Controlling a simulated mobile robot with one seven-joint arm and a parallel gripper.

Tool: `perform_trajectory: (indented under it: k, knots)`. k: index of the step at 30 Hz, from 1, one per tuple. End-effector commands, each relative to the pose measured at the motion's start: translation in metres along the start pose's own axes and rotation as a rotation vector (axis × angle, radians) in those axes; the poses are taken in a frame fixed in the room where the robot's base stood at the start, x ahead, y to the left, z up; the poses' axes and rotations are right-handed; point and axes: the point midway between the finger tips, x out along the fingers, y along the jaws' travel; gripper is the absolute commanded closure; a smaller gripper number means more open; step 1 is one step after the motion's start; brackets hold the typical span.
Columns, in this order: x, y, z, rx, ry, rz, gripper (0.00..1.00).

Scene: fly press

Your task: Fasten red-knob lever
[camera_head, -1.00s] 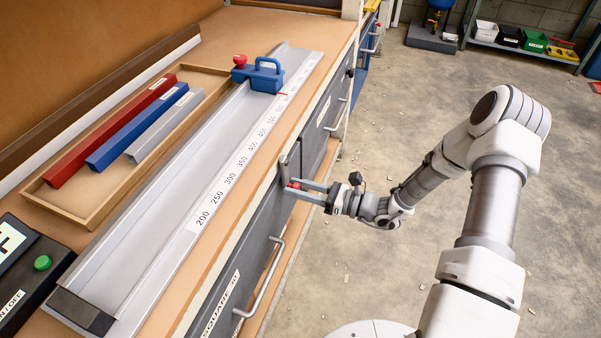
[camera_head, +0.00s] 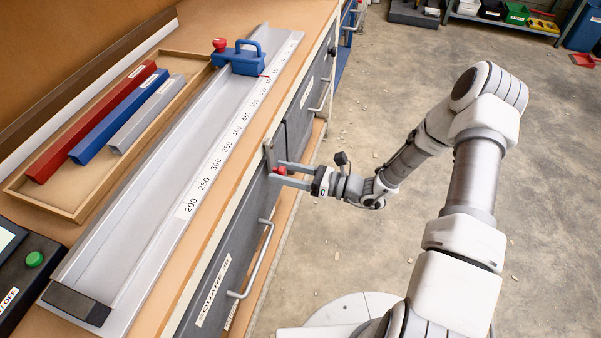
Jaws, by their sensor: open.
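A small red knob (camera_head: 279,171) sits at the front face of the bench, just below the worktop edge. It is by a short grey upright lever or plate (camera_head: 268,154). My gripper (camera_head: 277,171) is open and points left at the bench front. Its two fingers lie on either side of the red knob, one above and one below in the picture. I cannot tell whether either finger touches it. A second red knob (camera_head: 219,45) stands on the blue stop block (camera_head: 245,62) at the far end of the grey scale rail (camera_head: 150,215).
A wooden tray (camera_head: 75,212) with red, blue and grey bars lies left of the rail. A black box with a green button (camera_head: 34,258) is at the lower left. Drawer handles (camera_head: 258,262) stick out below my gripper.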

Motion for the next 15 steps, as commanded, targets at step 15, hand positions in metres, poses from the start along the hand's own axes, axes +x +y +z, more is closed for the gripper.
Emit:
perform_trajectory:
  k: [15]
  knots:
    - [-0.077,-0.001,0.002,0.0,-0.001,-0.006,0.39]
